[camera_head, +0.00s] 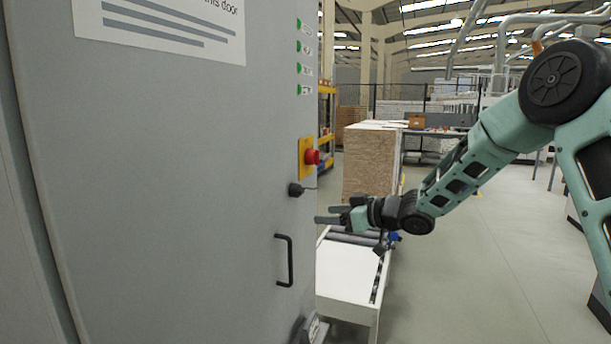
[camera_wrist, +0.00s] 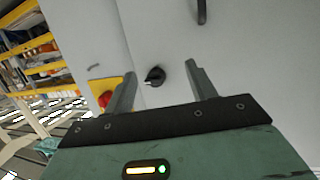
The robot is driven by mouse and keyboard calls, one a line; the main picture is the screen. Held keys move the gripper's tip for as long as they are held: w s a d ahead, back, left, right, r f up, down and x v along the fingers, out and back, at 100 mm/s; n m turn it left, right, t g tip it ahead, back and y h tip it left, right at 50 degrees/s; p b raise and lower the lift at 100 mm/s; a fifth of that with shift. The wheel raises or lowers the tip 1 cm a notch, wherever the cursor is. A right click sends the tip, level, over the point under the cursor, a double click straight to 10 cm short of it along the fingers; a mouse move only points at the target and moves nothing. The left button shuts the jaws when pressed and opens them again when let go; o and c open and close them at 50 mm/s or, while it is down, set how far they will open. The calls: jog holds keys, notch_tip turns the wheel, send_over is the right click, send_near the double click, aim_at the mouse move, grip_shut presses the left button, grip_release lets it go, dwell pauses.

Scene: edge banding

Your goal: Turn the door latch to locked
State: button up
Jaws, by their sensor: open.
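The door latch (camera_head: 296,189) is a small black knob on the grey cabinet door (camera_head: 180,190), below a red button. In the wrist view the latch (camera_wrist: 155,76) appears between my two fingers, with a short pale mark on its left side. My gripper (camera_head: 326,215) is open and empty, just right of and a little below the latch in the head view. In the wrist view the fingers (camera_wrist: 160,75) point toward the door and appear apart from the latch. The exact gap is hard to tell.
A red button on a yellow plate (camera_head: 306,158) sits just above the latch. A black door handle (camera_head: 285,260) sticks out below it. A white roller conveyor (camera_head: 345,275) lies under my gripper, with stacked boards (camera_head: 370,160) behind.

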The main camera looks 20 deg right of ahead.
jog(key=d+r+n+y+p, duration=0.2)
jog(key=d+r+y, duration=0.15)
jog(key=d, duration=0.55)
jog(key=p, duration=0.7)
send_near(304, 192)
jog(key=shift+g+y, duration=0.25)
jog(key=shift+g, duration=0.05)
jog(key=x, duration=0.8)
jog(key=shift+w+r, duration=0.15)
jog(key=shift+w, duration=0.1)
jog(key=shift+x, duration=0.8)
jog(key=shift+c, duration=0.4)
jog(key=c, duration=0.9)
